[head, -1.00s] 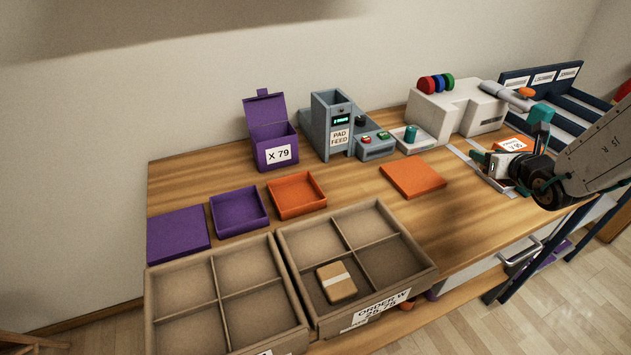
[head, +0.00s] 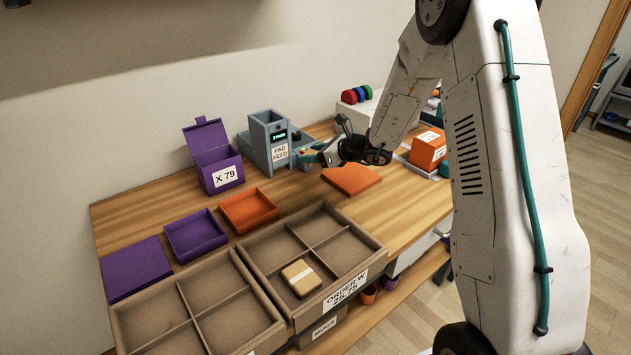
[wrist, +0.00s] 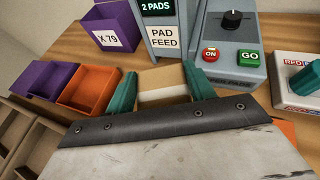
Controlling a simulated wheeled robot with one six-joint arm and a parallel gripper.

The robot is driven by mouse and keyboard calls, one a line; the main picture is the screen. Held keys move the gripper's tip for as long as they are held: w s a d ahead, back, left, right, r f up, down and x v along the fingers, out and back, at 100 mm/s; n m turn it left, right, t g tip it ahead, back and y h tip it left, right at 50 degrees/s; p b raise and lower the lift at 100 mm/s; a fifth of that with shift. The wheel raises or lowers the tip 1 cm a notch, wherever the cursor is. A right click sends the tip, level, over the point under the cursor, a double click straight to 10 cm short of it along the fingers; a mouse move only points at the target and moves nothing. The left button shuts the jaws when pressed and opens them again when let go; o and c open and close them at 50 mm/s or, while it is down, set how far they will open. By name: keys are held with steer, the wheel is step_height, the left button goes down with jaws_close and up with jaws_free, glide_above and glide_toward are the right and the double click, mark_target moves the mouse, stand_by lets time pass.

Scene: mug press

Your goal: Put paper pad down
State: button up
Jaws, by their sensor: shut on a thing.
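The paper pad (wrist: 163,84) is brown with a white band, seen in the wrist view between the teal fingers of my gripper (wrist: 165,88). My gripper is shut on it, just in front of the grey pad feed (wrist: 164,42), whose display reads 2 PADS. The lower part of the pad is hidden by my gripper body. In the head view my gripper (head: 318,156) is beside the pad feed (head: 282,154), above the table, and the held pad is not clear there. Another banded brown pad (head: 294,270) lies in a compartment of the ORDER W tray (head: 376,250).
An orange lid (head: 352,179) lies flat below my gripper. Open orange (head: 249,222) and purple (head: 196,246) boxes, a purple lid (head: 135,270) and an open purple X 79 box (head: 214,160) stand left. A labelled orange box (head: 428,150) is behind my arm. Bare wood shows between them.

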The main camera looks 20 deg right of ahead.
mark_target(314, 187)
step_height(314, 187, down, 9)
steer(key=shift+f, duration=0.2)
steer(key=shift+f, duration=0.1)
steer(key=o, duration=0.9)
steer(key=shift+o, duration=0.2)
